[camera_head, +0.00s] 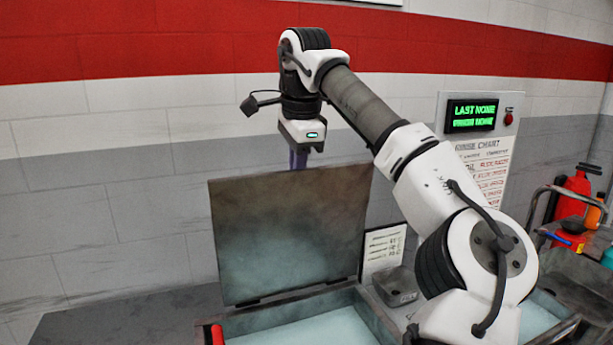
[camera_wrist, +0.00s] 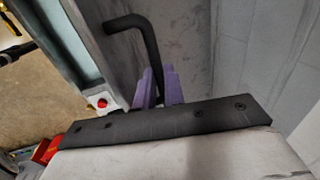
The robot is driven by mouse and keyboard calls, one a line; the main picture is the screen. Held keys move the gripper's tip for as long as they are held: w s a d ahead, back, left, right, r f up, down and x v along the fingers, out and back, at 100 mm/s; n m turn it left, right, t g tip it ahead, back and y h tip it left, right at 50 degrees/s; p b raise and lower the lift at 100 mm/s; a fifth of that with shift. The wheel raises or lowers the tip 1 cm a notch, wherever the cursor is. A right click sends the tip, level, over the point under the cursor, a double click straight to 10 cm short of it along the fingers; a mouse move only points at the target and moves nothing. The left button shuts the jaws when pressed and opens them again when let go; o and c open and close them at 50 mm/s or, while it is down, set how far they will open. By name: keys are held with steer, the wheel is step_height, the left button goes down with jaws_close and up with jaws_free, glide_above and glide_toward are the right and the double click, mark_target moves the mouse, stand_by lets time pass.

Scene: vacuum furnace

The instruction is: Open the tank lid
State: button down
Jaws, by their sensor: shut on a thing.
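The tank lid (camera_head: 290,235) is a dark, stained flat panel standing raised, close to upright, at the back of the tank (camera_head: 370,312) in the head view. The tank below it is uncovered and shows pale blue inside. My gripper (camera_head: 298,160) points down at the lid's top edge. In the wrist view its purple fingers (camera_wrist: 158,88) are shut around a black bent handle bar (camera_wrist: 128,22). The head view hides the handle, and the exact grip on it is partly covered in the wrist view.
A wall panel holds a green-lit display (camera_head: 472,115) above a chart. A small grey box (camera_head: 396,286) and a framed note (camera_head: 383,250) stand right of the lid. A cart with a red extinguisher (camera_head: 572,200) is at far right. Bare wall lies left of the lid.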

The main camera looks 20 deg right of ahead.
steer(key=shift+w+a+f, duration=0.1)
steer(key=shift+w+f, duration=0.3)
steer(key=shift+w, duration=0.3)
steer(key=c, duration=1.5)
jaws_free()
steer(key=shift+w+f, duration=0.1)
steer(key=shift+w, duration=0.15)
steer(key=shift+s+r, duration=0.15)
steer(key=shift+r, duration=0.05)
